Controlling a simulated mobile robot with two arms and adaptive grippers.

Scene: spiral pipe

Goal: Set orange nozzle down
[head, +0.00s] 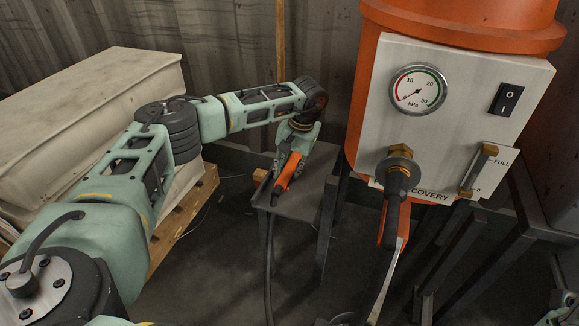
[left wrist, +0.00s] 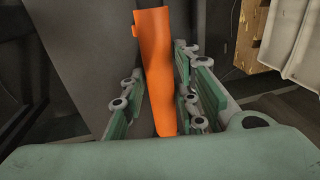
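The orange nozzle (head: 287,173) is at the small grey stand in the head view, tilted, its lower end close to the stand top. In the left wrist view the nozzle (left wrist: 158,75) runs lengthwise between the two fingers. My left gripper (head: 293,158) points down over the stand. Its fingers (left wrist: 160,85) close in on both sides of the nozzle and appear to hold it. Whether the nozzle touches the stand top is hard to tell. My right gripper is not clearly seen.
The grey stand (head: 316,184) has bare top around the nozzle. A dark hose (head: 268,260) hangs at its front. An orange recovery machine with a white gauge panel (head: 451,75) stands at right. A pale crate (head: 90,115) on a wooden pallet (head: 183,222) is at left.

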